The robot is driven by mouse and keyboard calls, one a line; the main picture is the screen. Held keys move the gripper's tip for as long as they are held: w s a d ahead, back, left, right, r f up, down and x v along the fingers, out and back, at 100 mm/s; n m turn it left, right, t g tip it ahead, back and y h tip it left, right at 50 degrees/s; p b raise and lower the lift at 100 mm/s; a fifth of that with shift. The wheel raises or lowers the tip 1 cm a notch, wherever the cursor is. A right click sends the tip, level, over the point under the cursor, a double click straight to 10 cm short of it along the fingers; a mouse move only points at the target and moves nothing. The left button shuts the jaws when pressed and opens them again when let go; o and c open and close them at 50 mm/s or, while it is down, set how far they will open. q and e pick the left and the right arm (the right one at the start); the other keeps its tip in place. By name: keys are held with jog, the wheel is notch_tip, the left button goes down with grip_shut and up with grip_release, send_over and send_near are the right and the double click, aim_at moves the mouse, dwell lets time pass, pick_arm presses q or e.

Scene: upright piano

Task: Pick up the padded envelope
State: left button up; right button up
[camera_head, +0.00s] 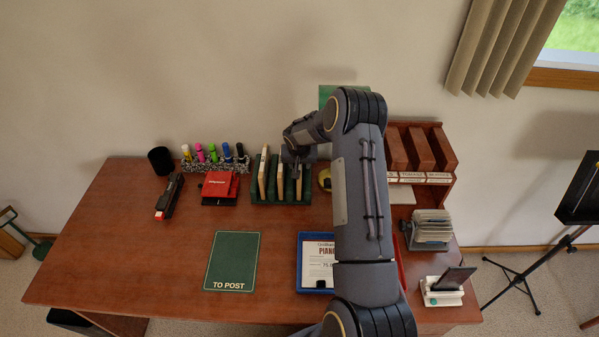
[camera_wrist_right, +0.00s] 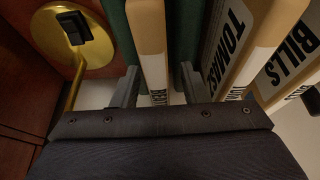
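Several tan, padded-looking envelopes stand upright in a green slotted rack (camera_head: 256,198) at the back of the desk. One envelope (camera_head: 264,172) stands in the left part of the rack. My right gripper (camera_head: 296,166) is over the rack's right end, partly hidden by its own arm. In the right wrist view, the gripper (camera_wrist_right: 157,88) has its fingers apart, one on each side of a tan envelope (camera_wrist_right: 150,40). A gap shows on the right side of the envelope, so it is not clamped. My left gripper is not in view.
Labelled envelopes (camera_wrist_right: 235,45) stand close on the right in the wrist view; a brass round base (camera_wrist_right: 72,38) is on the left. A green "TO POST" mat (camera_head: 232,261) lies bare in front.

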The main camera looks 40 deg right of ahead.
jog(key=shift+f, duration=0.15)
grip_shut()
dwell(0.4)
